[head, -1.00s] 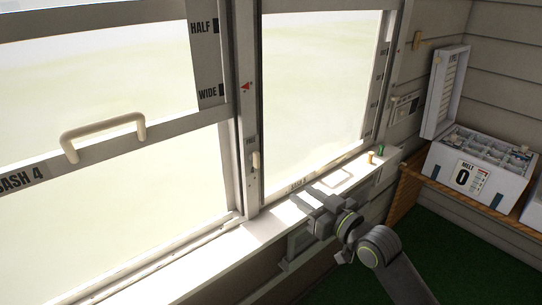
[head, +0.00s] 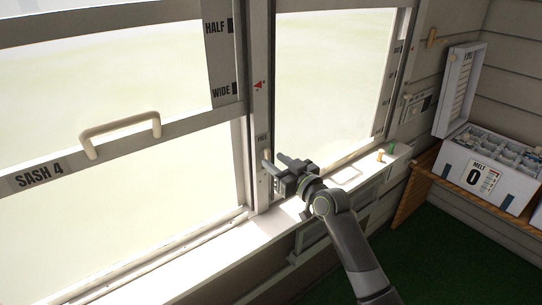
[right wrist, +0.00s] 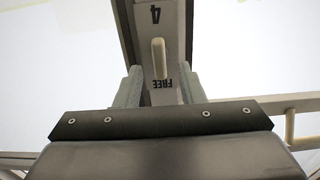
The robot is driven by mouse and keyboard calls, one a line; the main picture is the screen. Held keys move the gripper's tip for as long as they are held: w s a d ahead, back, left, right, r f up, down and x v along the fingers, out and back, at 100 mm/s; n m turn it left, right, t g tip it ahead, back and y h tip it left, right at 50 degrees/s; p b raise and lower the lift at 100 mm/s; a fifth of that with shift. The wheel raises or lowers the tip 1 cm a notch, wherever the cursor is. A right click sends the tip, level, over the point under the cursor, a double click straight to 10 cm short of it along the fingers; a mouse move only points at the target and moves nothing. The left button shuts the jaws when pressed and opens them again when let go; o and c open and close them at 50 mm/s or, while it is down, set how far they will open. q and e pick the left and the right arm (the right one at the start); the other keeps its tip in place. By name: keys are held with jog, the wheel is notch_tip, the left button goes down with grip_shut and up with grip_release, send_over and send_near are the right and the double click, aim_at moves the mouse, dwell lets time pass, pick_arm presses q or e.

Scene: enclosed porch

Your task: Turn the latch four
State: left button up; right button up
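Latch four is a cream lever on the window post. In the head view the latch (head: 266,156) stands beside my right gripper's fingertips. In the right wrist view the latch (right wrist: 159,58) points along the post, between a "4" and the word "FREE". My right gripper (head: 276,167) is open, with one finger on each side of the post's face in the wrist view (right wrist: 160,88). The lever lies ahead of and between the fingers, with no clear contact. My left gripper is not in view.
The Sash 4 panel (head: 60,172) with its cream handle (head: 120,136) is at left. The bright sill (head: 225,248) runs below, with small yellow (head: 380,155) and green (head: 391,148) pegs at its far end. An open white box (head: 490,175) sits on a wooden shelf at right.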

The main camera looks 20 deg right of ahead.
aim_at(267, 157)
jog(key=shift+x, duration=1.45)
jog(key=shift+c, duration=0.3)
grip_shut()
